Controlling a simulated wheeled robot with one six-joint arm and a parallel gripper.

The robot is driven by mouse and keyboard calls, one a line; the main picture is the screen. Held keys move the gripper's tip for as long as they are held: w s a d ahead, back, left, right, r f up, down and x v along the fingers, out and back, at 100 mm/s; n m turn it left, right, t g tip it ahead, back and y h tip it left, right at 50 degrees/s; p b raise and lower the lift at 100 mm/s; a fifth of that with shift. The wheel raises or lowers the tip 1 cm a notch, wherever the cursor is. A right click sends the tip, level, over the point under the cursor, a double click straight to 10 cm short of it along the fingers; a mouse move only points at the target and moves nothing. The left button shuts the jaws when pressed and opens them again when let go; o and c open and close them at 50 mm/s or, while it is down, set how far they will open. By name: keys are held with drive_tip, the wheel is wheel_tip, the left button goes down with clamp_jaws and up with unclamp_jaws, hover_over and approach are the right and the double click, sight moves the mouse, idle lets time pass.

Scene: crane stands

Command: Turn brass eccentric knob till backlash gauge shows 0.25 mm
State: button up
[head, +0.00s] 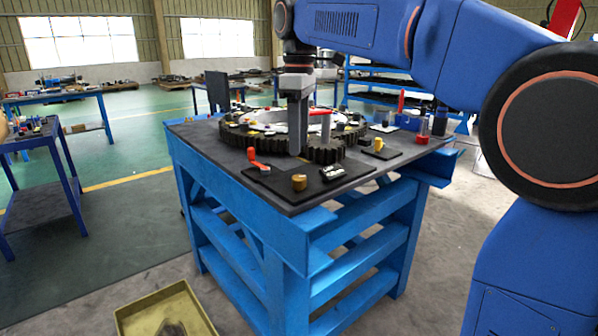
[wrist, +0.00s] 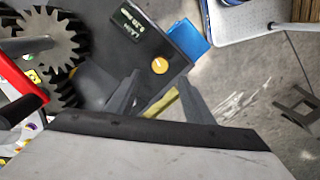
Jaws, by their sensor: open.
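A brass knob (head: 299,182) stands on a dark plate near the table's front edge. In the wrist view a round brass knob (wrist: 159,66) shows from above, just beyond and between the fingertips. A black gauge (head: 332,172) lies beside the front knob. In the wrist view a gauge (wrist: 131,20) has a lit display with tilted digits, too small to read surely. My gripper (head: 296,150) points down over the gear area, left of and behind the front knob. In the wrist view my gripper (wrist: 161,76) is open, its two fingers apart with nothing held.
A large toothed ring (head: 230,152) and a small gear (head: 325,151) fill the tabletop. A red-topped post (head: 320,113) stands by my gripper. An orange-red handle (head: 258,165) lies in front. Another brass piece (head: 378,144) stands on the right plate. A yellow tray (head: 128,318) is on the floor.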

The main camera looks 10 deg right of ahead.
sight(299, 177)
wheel_tip(299, 177, down, 9)
drive_tip(key=shift+r, duration=0.1)
idle(0.3)
drive_tip(key=c, duration=1.1)
